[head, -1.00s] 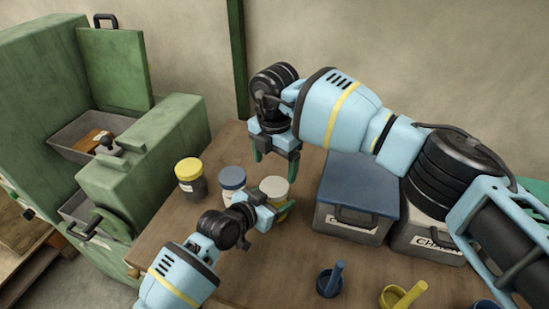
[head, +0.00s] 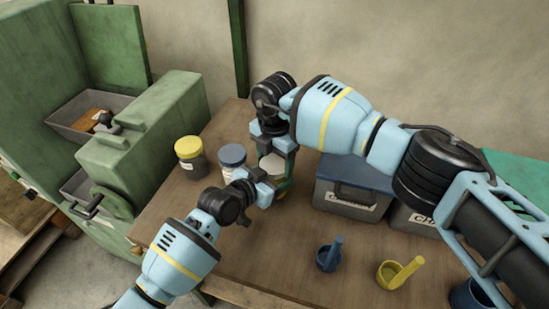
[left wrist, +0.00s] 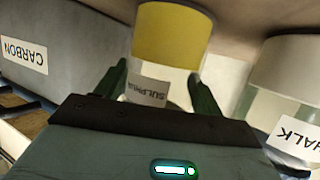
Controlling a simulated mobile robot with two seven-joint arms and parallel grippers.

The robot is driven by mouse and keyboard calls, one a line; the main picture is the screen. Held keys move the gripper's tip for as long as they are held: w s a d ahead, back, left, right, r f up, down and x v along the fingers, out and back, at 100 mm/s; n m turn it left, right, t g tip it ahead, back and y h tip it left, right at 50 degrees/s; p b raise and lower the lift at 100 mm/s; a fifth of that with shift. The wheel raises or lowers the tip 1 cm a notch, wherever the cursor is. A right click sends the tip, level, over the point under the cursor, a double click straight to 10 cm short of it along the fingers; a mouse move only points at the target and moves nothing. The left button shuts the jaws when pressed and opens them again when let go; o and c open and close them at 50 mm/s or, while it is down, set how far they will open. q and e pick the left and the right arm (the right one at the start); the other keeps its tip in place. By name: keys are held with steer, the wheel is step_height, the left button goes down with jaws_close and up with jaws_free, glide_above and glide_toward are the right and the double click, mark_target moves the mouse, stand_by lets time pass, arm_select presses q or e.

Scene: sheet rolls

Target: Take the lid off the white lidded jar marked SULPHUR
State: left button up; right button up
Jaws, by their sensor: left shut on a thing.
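The white-lidded jar (head: 281,195) stands on the bench, with yellow contents low in it. Its label (left wrist: 147,91) reads SULPHUR in the left wrist view, where the jar appears upside down. My left gripper (left wrist: 160,88) is shut on the jar, one finger on each side. In the head view its fingers are partly hidden at the jar. The white lid (head: 272,167) is on the jar. My right gripper (head: 274,160) is down over the lid from above, one green finger just right of it. Its other finger is mostly hidden; the jaws look spread about the lid.
A blue-lidded jar (head: 232,156) and a yellow-lidded jar (head: 188,149) stand to the left. A bin with a blue lid (head: 352,174) stands close on the right. A blue scoop (head: 328,259) and a yellow scoop (head: 391,274) lie in front. A green machine (head: 150,140) borders the left.

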steer(key=c, duration=0.6)
steer(key=n, duration=0.5)
steer(key=shift+c, duration=0.3)
steer(key=n, duration=0.5)
steer(key=o, duration=1)
steer(key=shift+o, duration=0.5)
steer(key=shift+s+a, duration=0.1)
steer(key=shift+a, duration=0.05)
steer(key=shift+r, duration=0.15)
